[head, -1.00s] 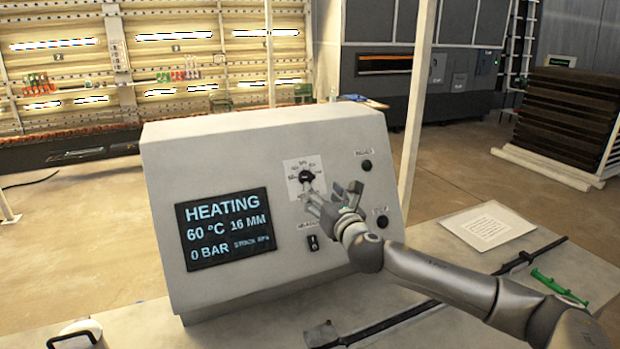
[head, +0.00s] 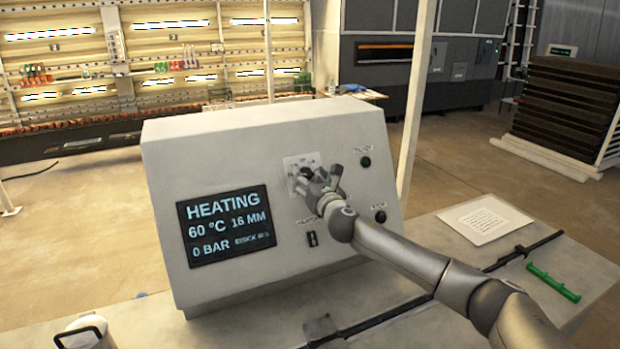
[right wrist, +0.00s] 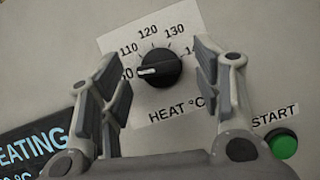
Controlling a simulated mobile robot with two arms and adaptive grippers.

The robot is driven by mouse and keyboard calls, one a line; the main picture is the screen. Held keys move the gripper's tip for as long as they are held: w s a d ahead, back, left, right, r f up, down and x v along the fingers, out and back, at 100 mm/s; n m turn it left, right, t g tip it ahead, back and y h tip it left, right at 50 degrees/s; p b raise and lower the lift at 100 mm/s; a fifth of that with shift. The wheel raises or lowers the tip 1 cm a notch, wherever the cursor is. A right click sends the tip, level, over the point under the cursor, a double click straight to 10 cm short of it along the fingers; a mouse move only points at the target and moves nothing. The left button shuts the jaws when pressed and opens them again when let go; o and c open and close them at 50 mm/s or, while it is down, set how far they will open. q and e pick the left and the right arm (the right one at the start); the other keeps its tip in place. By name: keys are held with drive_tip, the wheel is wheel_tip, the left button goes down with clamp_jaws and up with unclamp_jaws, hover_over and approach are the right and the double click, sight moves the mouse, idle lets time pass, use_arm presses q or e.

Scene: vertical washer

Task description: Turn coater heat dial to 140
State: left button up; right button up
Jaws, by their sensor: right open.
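The coater heat dial (right wrist: 158,68) is a black knob on a white scale plate (right wrist: 121,35) in the right wrist view. Marks 110, 120 and 130 are readable; the lowest and highest marks are partly covered by my fingers. The knob's white pointer line faces left, toward the lowest mark. My right gripper (right wrist: 157,80) is open, with one finger on each side of the dial; I cannot tell whether they touch it. In the head view my right gripper (head: 315,180) covers much of the dial. My left gripper is not in view.
The console display (head: 226,226) reads HEATING, 60 °C, 16 MM, 0 BAR. A green START button (right wrist: 282,145) is below right of the dial. A black switch (head: 311,239) sits below it. A paper sheet (head: 486,221) and a green bar (head: 553,282) lie right on the table.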

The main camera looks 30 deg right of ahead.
drive_tip(key=shift+c, duration=0.4)
drive_tip(key=c, duration=0.9)
drive_tip(key=shift+c, duration=0.2)
